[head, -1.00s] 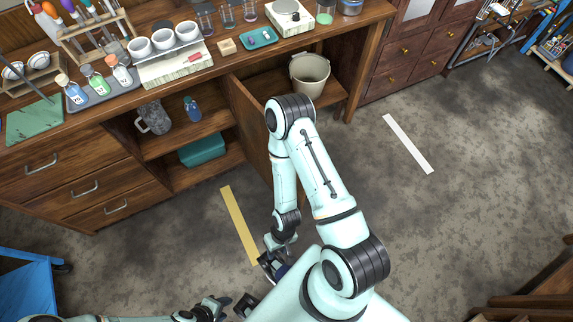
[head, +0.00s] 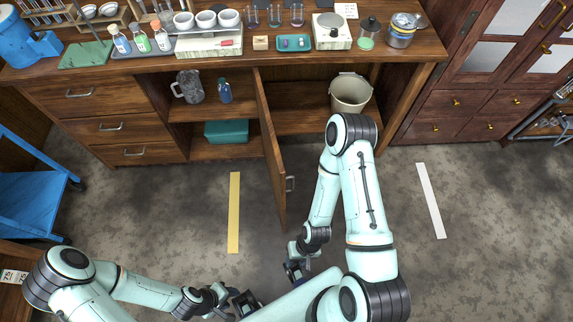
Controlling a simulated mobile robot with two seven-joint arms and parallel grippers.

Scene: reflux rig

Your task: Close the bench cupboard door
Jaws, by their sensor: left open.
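The wooden bench cupboard door (head: 270,140) stands swung open, jutting from the middle of the bench front toward me. Its metal handle (head: 290,184) is on the right face near the free edge. My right gripper (head: 295,274) is low in front of the door, a little right of its free end and apart from the handle; its jaws are too small and dark to read. My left gripper (head: 236,300) is open, farther left and nearer to me, clear of the door. Nothing shows held in it.
The open bench (head: 190,158) holds a jug (head: 188,87), a blue bottle (head: 224,92) and a teal box (head: 227,132) left of the door, and a bucket (head: 350,93) to the right. A blue cart (head: 28,190) stands left. Floor around the yellow strip (head: 234,212) is clear.

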